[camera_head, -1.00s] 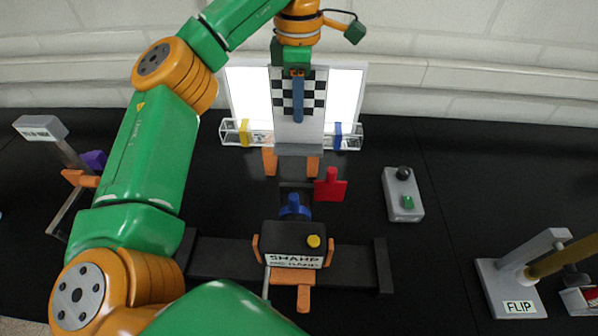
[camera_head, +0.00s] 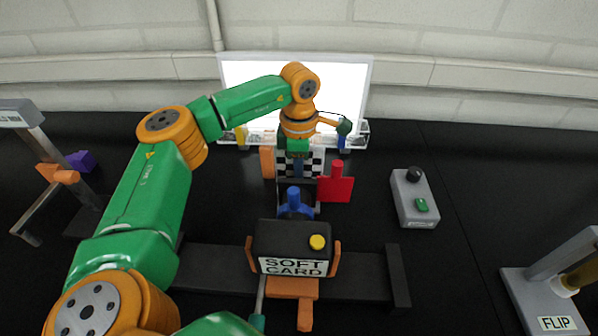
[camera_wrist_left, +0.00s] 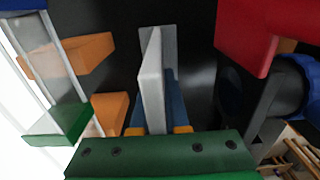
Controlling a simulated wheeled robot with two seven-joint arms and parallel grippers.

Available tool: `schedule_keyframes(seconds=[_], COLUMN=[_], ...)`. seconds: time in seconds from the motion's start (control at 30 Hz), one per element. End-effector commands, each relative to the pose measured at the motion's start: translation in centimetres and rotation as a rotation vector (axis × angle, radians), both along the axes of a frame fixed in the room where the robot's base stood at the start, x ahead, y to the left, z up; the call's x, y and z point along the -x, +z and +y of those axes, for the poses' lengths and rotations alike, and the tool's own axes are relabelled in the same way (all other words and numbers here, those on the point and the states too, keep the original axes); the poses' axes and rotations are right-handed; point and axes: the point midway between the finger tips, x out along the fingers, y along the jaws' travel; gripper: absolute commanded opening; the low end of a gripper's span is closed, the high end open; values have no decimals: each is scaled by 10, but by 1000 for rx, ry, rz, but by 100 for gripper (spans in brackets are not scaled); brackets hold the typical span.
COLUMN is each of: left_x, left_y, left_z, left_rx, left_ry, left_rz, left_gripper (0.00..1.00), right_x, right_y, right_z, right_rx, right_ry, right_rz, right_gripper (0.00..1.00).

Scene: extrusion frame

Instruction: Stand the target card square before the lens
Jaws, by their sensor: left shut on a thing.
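The target card (camera_head: 313,160), with a black-and-white checker face, stands roughly upright behind the blue lens ring (camera_head: 293,204) in the head view. My left gripper (camera_head: 298,167) is shut on the card from above. In the left wrist view the card (camera_wrist_left: 152,80) shows edge-on as a pale plate between the blue fingers. The black camera body (camera_head: 292,240) has a yellow button and a display reading "SOFT CARD". The blue lens ring (camera_wrist_left: 295,85) is to the right in the wrist view. The lens and camera hide the card's lower part in the head view; its exact squareness is unclear. My right gripper is out of view.
A red flag-like piece (camera_head: 336,184) is close right of the card. An orange block (camera_head: 267,162) is to its left. A bright white panel (camera_head: 345,85) stands behind. A grey control box (camera_head: 414,198) and a "FLIP" stand (camera_head: 550,300) are at right.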

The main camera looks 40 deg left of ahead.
Motion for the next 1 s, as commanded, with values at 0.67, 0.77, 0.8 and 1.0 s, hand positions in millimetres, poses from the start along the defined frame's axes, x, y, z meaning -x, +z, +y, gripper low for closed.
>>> schedule_keyframes(seconds=[0.67,0.77,0.8,1.0], left_x=[0,-1,-1,-2], left_y=[-3,2,4,47], left_z=[0,0,0,-1], left_rx=[0,0,1,1], left_ry=[0,0,0,0], left_rz=[-1,-1,-4,-8], left_gripper=[42,42,42,42], right_x=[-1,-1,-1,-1], right_y=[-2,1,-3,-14], right_z=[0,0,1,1], right_rx=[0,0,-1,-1], right_ry=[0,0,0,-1], right_rz=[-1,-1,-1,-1], right_gripper=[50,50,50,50])
